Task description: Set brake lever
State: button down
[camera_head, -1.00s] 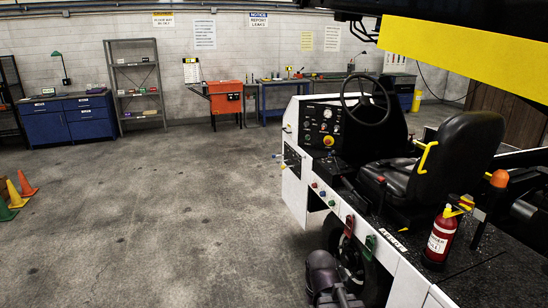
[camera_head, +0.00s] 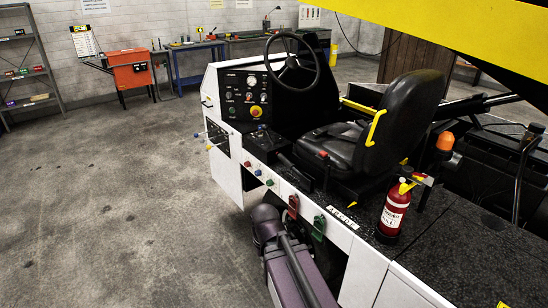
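The white and black belt loader (camera_head: 365,258) fills the right half of the view. A lever with a red top (camera_head: 323,156) stands upright on the black console left of the seat; it may be the brake lever, but its label cannot be read. My arm shows at the bottom centre beside the loader's white side. My gripper is out of view.
The steering wheel (camera_head: 292,62) and black seat (camera_head: 398,120) with a yellow armrest stand near the console. A red fire extinguisher (camera_head: 392,212) and an orange beacon (camera_head: 445,141) stand right. A yellow boom (camera_head: 450,38) hangs overhead. The floor at left is clear.

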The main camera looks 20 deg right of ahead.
aim_at(284, 160)
jog(key=z, duration=0.05)
jog(key=i, duration=1.15)
